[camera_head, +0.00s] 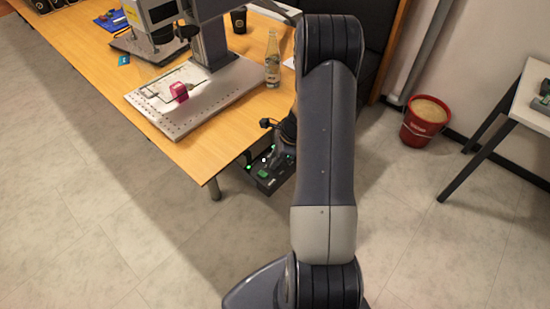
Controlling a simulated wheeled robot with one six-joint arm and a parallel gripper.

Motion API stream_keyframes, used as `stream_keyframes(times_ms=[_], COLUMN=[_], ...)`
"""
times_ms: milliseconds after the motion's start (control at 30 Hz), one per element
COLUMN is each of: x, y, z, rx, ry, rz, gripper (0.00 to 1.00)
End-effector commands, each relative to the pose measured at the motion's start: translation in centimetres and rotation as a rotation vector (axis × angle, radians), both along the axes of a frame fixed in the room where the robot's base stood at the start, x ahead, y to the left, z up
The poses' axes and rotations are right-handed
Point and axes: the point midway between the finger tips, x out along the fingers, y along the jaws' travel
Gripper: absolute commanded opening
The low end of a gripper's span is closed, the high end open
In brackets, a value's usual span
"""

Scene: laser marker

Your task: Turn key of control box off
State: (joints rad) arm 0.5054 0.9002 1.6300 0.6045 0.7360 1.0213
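The control box (268,183) is a small dark box with green lit buttons, at the right front edge of the wooden table, slightly below the tabletop. My gripper (277,158) is just above and at the box, partly hidden behind my own arm. The key itself is too small to make out and may be covered by the gripper. I cannot tell whether the fingers are open or shut, or whether they touch the box.
A red bucket (414,132) stands on the floor at right, near a white table (528,105). The front floor is clear.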

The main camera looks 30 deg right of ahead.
Motion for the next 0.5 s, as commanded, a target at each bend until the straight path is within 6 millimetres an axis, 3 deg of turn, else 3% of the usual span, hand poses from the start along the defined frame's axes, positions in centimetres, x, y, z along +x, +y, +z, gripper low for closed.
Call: stream_keyframes(times_ms=[233,500], x=[0.00,0.02], y=[0.00,-0.03], z=[0.01,-0.02], rx=[0.000,-0.001], ry=[0.000,0.000], rz=[0.000,0.026], gripper=[0.00,0.00])
